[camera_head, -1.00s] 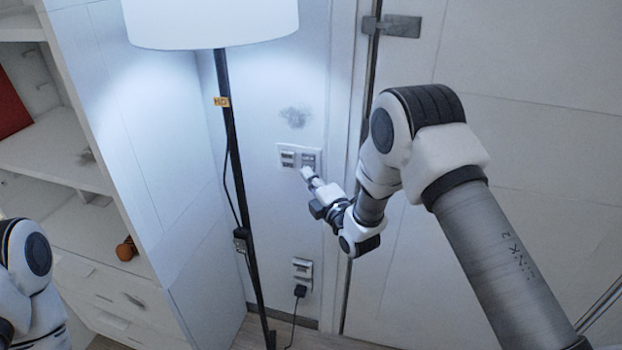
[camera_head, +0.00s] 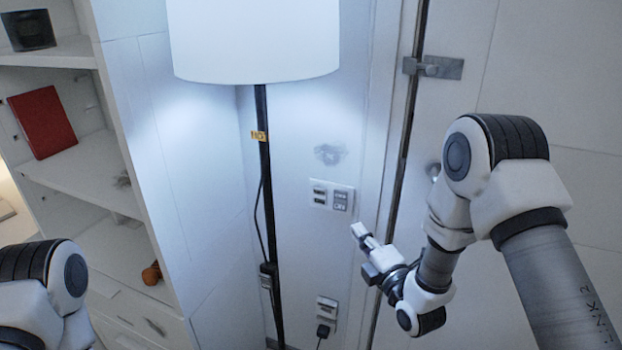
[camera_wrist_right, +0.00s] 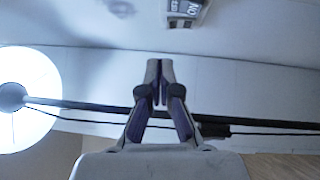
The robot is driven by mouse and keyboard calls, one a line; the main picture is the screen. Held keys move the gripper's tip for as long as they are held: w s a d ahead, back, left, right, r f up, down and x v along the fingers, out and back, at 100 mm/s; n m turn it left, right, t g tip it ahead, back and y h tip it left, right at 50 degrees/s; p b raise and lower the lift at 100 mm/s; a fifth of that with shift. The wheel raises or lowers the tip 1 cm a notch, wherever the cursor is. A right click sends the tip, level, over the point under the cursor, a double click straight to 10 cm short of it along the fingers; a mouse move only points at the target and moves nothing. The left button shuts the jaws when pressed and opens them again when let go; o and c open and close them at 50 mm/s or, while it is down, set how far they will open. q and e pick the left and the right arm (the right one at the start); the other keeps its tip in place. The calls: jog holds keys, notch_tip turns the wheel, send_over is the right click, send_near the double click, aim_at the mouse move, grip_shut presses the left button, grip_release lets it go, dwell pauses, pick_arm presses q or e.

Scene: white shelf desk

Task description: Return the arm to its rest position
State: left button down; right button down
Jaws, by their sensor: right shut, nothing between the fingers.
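My right arm comes in from the right in the head view. Its gripper (camera_head: 359,232) is shut and empty, below and to the right of the wall switch plate (camera_head: 332,196), apart from it. In the right wrist view the shut fingers (camera_wrist_right: 160,66) point toward the wall, with the switch plate (camera_wrist_right: 187,10) at the top edge. Part of my left arm shows at the lower left of the head view; its gripper is out of the frame.
A lit floor lamp (camera_head: 254,42) with a dark pole stands left of the switch plate. White shelves (camera_head: 80,170) with a red book (camera_head: 43,122) stand at the left. A power outlet (camera_head: 327,311) with a plug sits low on the wall. A door with a latch (camera_head: 434,67) is behind my right arm.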

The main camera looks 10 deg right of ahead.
jog(key=s+f+m+g+h+p, duration=0.3)
jog(key=s+f+m+g+p, duration=0.5)
jog(key=s+f, duration=1.15)
jog(key=s+f+m+g+b, duration=0.1)
jog(key=s+f+m+g, duration=0.1)
jog(key=s+m+g, duration=0.1)
jog(key=s+d+f+m+g+b, duration=0.1)
jog(key=s+f+m+g, duration=0.1)
jog(key=s+m+g, duration=0.2)
jog(key=s+d+f+m+g+h+b, duration=0.1)
jog(key=s+m+g, duration=0.2)
jog(key=s+m, duration=0.3)
jog(key=s, duration=0.4)
jog(key=shift+d+f+m+g, duration=0.15)
jog(key=shift+f+m+g, duration=0.15)
jog(key=shift+f, duration=0.1)
